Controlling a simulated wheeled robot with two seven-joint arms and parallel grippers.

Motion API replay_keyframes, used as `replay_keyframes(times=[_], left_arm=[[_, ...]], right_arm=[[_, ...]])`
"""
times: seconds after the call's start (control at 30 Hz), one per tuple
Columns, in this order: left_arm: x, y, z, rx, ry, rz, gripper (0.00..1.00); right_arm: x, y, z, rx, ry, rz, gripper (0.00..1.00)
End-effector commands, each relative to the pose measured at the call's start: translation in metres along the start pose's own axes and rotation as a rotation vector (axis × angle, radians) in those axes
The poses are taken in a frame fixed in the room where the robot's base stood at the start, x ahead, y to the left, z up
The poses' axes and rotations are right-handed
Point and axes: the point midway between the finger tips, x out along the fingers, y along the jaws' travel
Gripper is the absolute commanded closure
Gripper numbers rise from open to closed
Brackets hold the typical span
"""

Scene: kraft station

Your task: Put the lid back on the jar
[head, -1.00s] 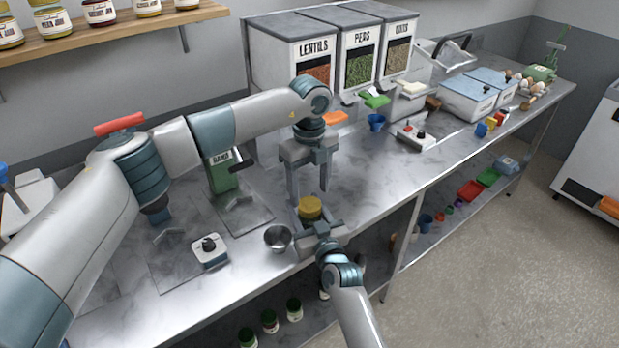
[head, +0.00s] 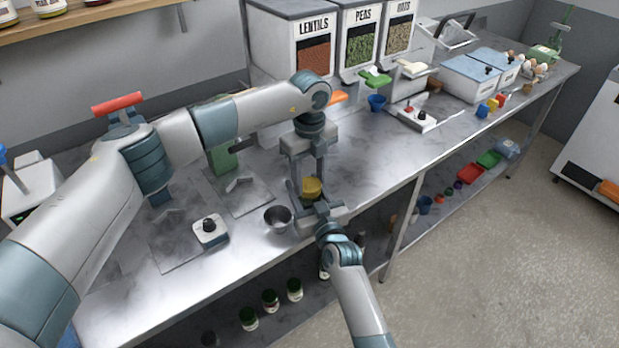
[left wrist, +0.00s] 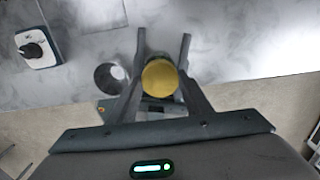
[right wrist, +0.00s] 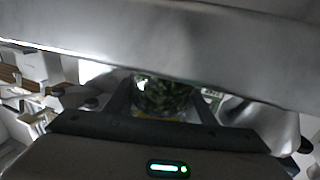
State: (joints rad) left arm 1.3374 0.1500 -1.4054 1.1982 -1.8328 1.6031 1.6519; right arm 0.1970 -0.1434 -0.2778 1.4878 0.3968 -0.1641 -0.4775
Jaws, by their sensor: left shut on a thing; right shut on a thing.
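The yellow lid (head: 312,187) is between the fingers of my left gripper (head: 309,193), which points straight down and is shut on it. The left wrist view shows the round lid (left wrist: 160,77) from above. The lid is at the top of the jar, directly above my right gripper (head: 318,214); I cannot tell how firmly it sits. My right gripper is shut on the jar near the counter's front edge. The jar (right wrist: 163,92), with dark green contents, shows in the right wrist view; in the head view its body is mostly hidden by the grippers.
A metal bowl (head: 278,219) stands just left of the grippers, with a small white device with a black knob (head: 210,229) further left. Several green-lidded jars (head: 270,299) stand on the lower shelf. The counter to the right of the grippers is clear.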

Motion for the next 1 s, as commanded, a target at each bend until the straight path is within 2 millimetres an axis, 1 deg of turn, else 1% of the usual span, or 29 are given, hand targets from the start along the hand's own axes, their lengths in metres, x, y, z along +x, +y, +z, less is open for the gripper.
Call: replay_keyframes(times=[0.13,0.3,0.4,0.67,0.7,0.73,0.77,1.0], left_arm=[[-0.0004,-0.0001,0.0003,0.061,-0.001,-0.001,0.82],[-0.0003,0.0001,0.0006,0.221,-0.002,0.0,0.82],[-0.0002,0.0002,0.0006,0.276,-0.001,0.0,0.82],[-0.0002,0.0001,0.0005,0.283,-0.001,0.0,0.82],[-0.0002,0.0001,0.0005,0.282,-0.001,0.0,0.48],[-0.0002,0.0001,0.0006,0.282,-0.001,0.0,0.41],[-0.0002,0.0001,0.0005,0.282,-0.001,0.0,0.36],[-0.0001,0.0,0.0003,0.281,0.0,0.0,0.36]], right_arm=[[-0.0001,-0.0001,0.0006,0.0,-0.001,0.0,1.0],[-0.0001,-0.0001,0.0006,0.0,-0.001,0.0,1.0],[-0.0001,-0.0001,0.0006,0.0,-0.001,0.0,1.0],[-0.0002,0.0,0.0007,0.0,-0.001,0.0,1.0],[-0.0002,0.0,0.0006,0.0,-0.001,0.0,1.0],[-0.0002,0.0,0.0006,0.0,-0.001,0.0,1.0],[-0.0002,0.0,0.0006,0.0,-0.001,0.0,1.0],[-0.0001,0.0,0.0006,0.0,-0.001,0.0,1.0]])
